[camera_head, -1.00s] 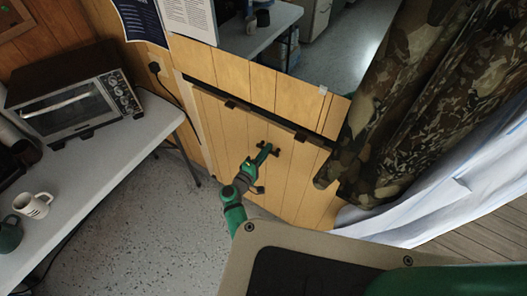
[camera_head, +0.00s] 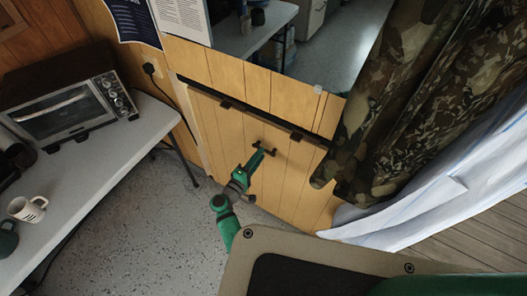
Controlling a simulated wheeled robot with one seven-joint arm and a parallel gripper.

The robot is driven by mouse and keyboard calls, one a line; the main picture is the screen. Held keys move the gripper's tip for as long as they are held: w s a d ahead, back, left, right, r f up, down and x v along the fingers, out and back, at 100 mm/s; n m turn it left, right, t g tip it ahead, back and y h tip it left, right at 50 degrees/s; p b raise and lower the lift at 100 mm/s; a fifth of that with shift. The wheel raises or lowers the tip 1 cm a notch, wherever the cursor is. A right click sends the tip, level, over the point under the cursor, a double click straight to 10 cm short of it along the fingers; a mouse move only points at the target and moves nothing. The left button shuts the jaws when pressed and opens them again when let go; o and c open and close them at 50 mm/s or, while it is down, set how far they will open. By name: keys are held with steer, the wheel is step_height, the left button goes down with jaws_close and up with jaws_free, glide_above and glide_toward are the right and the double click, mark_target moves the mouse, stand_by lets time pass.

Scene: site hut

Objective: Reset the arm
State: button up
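My gripper (camera_head: 263,149) is at the end of my green and black arm, in the middle of the head view. Its two dark fingers look spread apart, with nothing seen between them. It is in front of the wooden panel wall (camera_head: 225,130), below a dark horizontal rail. I cannot tell whether the fingertips touch the panel. My arm reaches up and to the right from behind the edge of my own body.
A pale table (camera_head: 110,150) at the left bears a toaster oven (camera_head: 65,105), a white mug (camera_head: 27,208) and a dark green mug (camera_head: 7,238). A camouflage curtain (camera_head: 400,110) and a white cloth (camera_head: 440,205) hang at the right. The speckled floor (camera_head: 150,225) between is clear.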

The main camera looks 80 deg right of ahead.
steer(key=v, duration=0.7)
steer(key=w+a+f+n+t+y, duration=0.25)
steer(key=a+f+t, duration=0.35)
steer(key=a, duration=0.5)
steer(key=w+a+f+n+t+y, duration=0.15)
steer(key=a+f+t+y, duration=0.3)
steer(key=a, duration=0.75)
steer(key=s+a+r+n+t+y, duration=0.25)
steer(key=a+t+y, duration=0.2)
steer(key=a, duration=1.15)
steer(key=s+a+r+m+t+y, duration=0.1)
steer(key=a+r, duration=0.3)
steer(key=r, duration=0.4)
steer(key=s+a+r+m+t+y, duration=0.1)
steer(key=s+a+r+t+y, duration=0.1)
steer(key=r, duration=0.5)
steer(key=s+a+r+m+t+y, duration=0.1)
steer(key=s+a+r+t+y, duration=0.1)
steer(key=a+r, duration=0.5)
steer(key=shift+s+r+t, duration=0.5)
steer(key=shift+s+r, duration=0.35)
steer(key=shift+s, duration=0.1)
